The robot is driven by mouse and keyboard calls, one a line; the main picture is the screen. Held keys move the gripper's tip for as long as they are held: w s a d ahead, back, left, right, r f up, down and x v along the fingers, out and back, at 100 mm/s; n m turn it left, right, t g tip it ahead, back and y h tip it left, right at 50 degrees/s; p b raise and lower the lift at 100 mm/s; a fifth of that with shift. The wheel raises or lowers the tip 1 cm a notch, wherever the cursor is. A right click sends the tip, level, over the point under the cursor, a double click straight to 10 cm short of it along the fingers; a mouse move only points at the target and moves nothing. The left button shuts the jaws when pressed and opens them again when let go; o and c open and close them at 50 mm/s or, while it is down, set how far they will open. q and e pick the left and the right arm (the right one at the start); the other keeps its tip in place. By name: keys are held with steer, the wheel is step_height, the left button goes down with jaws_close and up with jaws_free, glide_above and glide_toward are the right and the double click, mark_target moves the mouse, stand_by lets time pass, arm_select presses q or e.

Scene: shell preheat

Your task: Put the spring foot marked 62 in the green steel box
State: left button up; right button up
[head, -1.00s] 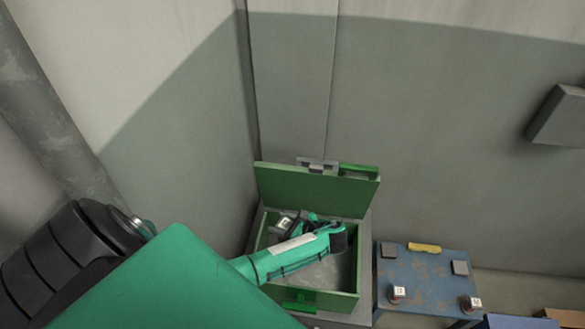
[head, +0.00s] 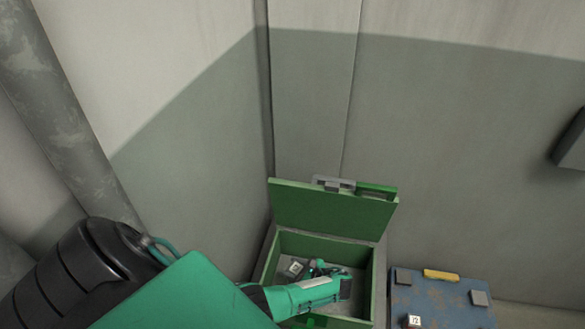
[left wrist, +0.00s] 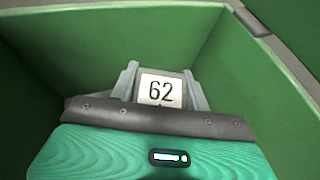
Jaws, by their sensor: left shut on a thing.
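The green steel box (head: 378,278) stands open in the head view, its lid (head: 330,212) raised at the back. My left gripper (head: 306,268) reaches into the box opening, toward its back left. It is shut on the spring foot marked 62 (head: 295,267). In the left wrist view the white face of the spring foot (left wrist: 160,89), with the number 62, shows between the two grey fingers, with green box walls (left wrist: 60,50) around it. I cannot tell whether the foot touches the box floor. My right gripper is not in view.
A worn blue surface (head: 440,300) stands right of the box. It bears a yellow piece (head: 441,275), grey blocks (head: 479,298) and another marked foot (head: 413,321) at the lower picture edge. Walls rise behind, and a grey pipe (head: 70,120) runs at the left.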

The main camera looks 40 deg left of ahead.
arm_select(q)
steer(key=shift+f+b, duration=1.05)
steer(key=shift+f, duration=1.1)
steer(key=shift+f, duration=0.15)
steer(key=o, duration=1.2)
steer(key=shift+d+r, duration=0.15)
steer(key=shift+r, duration=0.1)
steer(key=p+v, duration=0.1)
steer(key=v, duration=0.6)
steer(key=shift+p, duration=0.4)
steer(key=shift+d, duration=0.1)
